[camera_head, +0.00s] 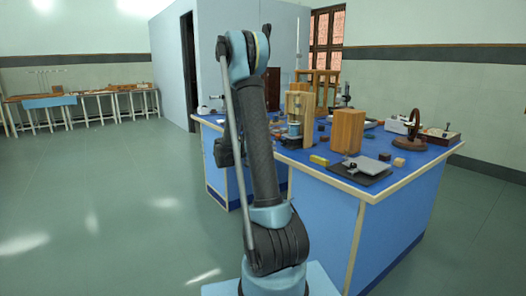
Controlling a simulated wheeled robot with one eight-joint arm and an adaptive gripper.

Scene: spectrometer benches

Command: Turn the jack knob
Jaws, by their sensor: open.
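A low jack-like stand with a flat grey top plate (368,162) sits on a black base (355,174) near the front right corner of the blue bench. A small dark knob-like part shows at its left side, too small to make out well. My gripper (224,153) seems to be the dark shape left of my upright arm, over the bench's left end and well apart from the jack. My arm hides part of it, and the fingers cannot be made out separately. Nothing shows held in it.
A wooden block (347,131) stands behind the jack, with a yellow block (319,160) to its left and a small brown block (399,162) at the jack's right. A dark wheel-like stand (412,130) and several instruments crowd the blue bench (433,156). Open floor lies left.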

